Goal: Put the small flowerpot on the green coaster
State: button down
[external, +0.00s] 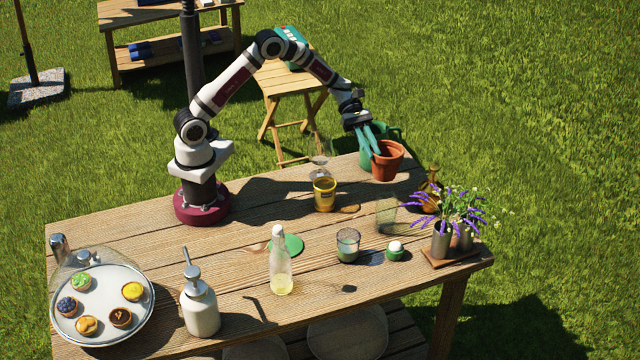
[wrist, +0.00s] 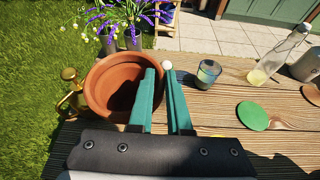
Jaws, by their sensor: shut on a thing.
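The small terracotta flowerpot (external: 388,161) is held by my gripper (external: 374,140), whose green fingers are shut on its rim. It hangs upright above the far right part of the table. In the wrist view the pot (wrist: 98,90) shows its open top and dark inside, with one finger of my gripper (wrist: 165,75) inside the wall and one outside. The green coaster (external: 287,245) lies flat on the table near the middle, partly behind the clear bottle. In the wrist view the coaster (wrist: 252,116) lies to the right, apart from the pot and uncovered.
A clear bottle (external: 281,265) stands just in front of the coaster. A yellow jar (external: 324,193), a candle glass (external: 347,245), a clear glass (external: 386,215), a green egg cup (external: 395,252) and flower vases (external: 441,240) stand around.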

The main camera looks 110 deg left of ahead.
notch_tip(320, 180, up, 3)
jog(key=shift+r, duration=0.2)
jog(key=s+d+m+g+h, duration=0.2)
jog(key=s+d+m+g, duration=0.2)
jog(key=s+d, duration=0.7)
jog(key=s+d+m+g+h, duration=0.3)
jog(key=s+d, duration=0.5)
jog(key=d, duration=0.6)
jog(key=shift+m+y, duration=0.3)
jog(key=shift+y, duration=0.3)
jog(key=f, duration=1.3)
jog(key=shift+a+f, duration=0.35)
jog(key=shift+f, duration=0.05)
jog(key=shift+f, duration=0.1)
jog(key=c, duration=0.9)
grip_release()
jog(key=shift+o, duration=0.2)
